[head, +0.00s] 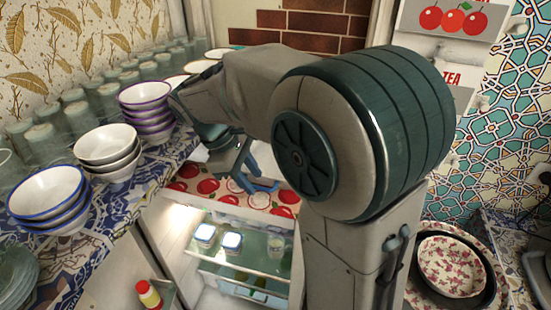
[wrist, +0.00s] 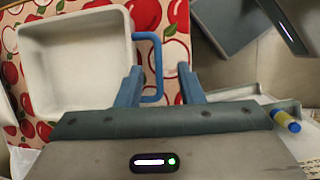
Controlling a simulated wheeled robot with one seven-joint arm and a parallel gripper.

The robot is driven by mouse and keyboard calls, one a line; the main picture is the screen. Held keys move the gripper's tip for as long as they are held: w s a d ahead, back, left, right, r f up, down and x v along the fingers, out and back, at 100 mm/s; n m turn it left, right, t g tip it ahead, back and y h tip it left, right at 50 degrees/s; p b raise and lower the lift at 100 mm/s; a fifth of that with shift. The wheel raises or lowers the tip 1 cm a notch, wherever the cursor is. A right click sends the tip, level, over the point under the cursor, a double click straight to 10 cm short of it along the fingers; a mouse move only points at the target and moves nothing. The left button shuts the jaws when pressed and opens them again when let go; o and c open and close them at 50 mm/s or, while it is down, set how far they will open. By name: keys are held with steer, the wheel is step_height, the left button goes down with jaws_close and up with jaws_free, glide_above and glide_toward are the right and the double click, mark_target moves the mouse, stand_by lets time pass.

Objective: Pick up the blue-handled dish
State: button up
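The dish (wrist: 80,62) shows in the wrist view as a white, empty rectangular pan with a blue loop handle (wrist: 158,62) on its right side. It lies on a surface with a red apple pattern. My gripper (wrist: 159,70) is open, its two blue fingers apart with the handle loop between them. The left finger is close to the dish's edge; I cannot tell whether it touches. In the head view my gripper (head: 246,172) is above the apple-patterned surface (head: 196,181), and my arm hides most of the dish.
Stacked bowls (head: 108,150) and many glasses (head: 48,140) stand on the tiled counter at left. Below the apple-patterned surface, lit shelves (head: 240,256) hold small containers. A speckled bowl (head: 450,265) sits at right.

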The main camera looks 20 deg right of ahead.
mark_target(261, 187)
steer(key=shift+s+d+f, duration=0.15)
steer(key=shift+d+f, duration=0.3)
steer(key=shift+f, duration=0.1)
steer(key=shift+s+d+f, duration=0.15)
steer(key=shift+d+f, duration=0.25)
steer(key=shift+f, duration=0.1)
steer(key=shift+d+f, duration=0.1)
steer(key=shift+f, duration=0.25)
jaws_close()
steer(key=shift+r, duration=0.15)
